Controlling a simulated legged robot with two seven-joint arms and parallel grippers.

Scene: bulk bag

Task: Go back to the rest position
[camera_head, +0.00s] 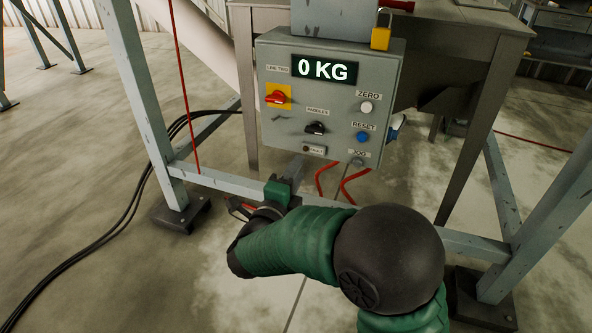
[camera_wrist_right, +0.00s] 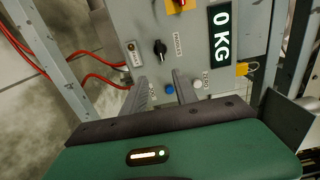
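My right gripper (camera_head: 295,166) is just below and in front of the lower left of a grey control box (camera_head: 338,108). In the right wrist view its two fingers (camera_wrist_right: 160,82) stand apart with nothing between them. The blue reset button (camera_wrist_right: 169,89) shows beyond the gap. The box's display (camera_head: 325,70) reads 0 KG. My right arm, with green sleeves and a black joint, comes in from the lower right. My left gripper is in neither view.
The box has a red switch on a yellow plate (camera_head: 278,97), a black knob (camera_head: 316,128) and a white zero button (camera_head: 366,107). A yellow padlock (camera_head: 381,31) is above. A grey steel frame (camera_head: 146,105) surrounds the box. Black cables (camera_head: 135,195) lie on the floor.

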